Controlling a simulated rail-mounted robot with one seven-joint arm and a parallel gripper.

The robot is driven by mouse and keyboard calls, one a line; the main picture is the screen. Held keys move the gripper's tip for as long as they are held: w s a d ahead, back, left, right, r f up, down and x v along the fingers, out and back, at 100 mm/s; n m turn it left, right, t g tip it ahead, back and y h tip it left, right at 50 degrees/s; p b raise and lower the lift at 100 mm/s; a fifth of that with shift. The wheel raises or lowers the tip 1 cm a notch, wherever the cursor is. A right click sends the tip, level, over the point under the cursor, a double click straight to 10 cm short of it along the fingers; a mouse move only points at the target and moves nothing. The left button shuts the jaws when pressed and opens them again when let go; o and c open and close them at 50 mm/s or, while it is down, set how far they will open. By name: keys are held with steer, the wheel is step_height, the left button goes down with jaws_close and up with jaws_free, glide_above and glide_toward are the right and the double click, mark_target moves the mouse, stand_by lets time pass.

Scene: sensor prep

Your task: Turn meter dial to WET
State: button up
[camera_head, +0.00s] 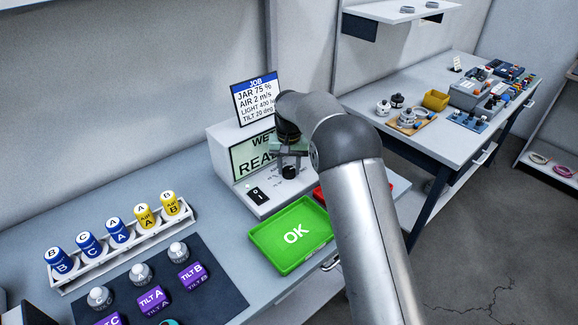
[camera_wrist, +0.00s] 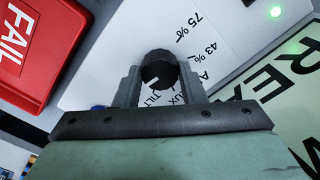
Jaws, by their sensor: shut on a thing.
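The meter (camera_head: 262,207) is a pale box with a green-tinted screen (camera_head: 245,158). The screen's visible letters read "WE" and "REA"; my arm hides the rest. The black round dial (camera_head: 289,173) is on the sloped front panel. In the wrist view the dial (camera_wrist: 158,66) sits between my two fingers, with printed marks such as "75 %" and "43 %" around it. My gripper (camera_wrist: 160,84) is shut on the dial, with a finger on each side; it also shows from above in the head view (camera_head: 289,165). The dial's pointer direction is not clear.
A black switch (camera_head: 257,195) is left of the dial. A green OK tray (camera_head: 262,238) lies in front, and a red FAIL tray (camera_wrist: 36,45) lies beside the meter. A rack (camera_head: 125,247) of labelled jars is at left.

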mark_target(289, 170)
steer(key=shift+r, duration=0.1)
stand_by(0.4)
steer(key=o, duration=1)
step_height(289, 170, up, 17)
steer(key=shift+r, duration=0.2)
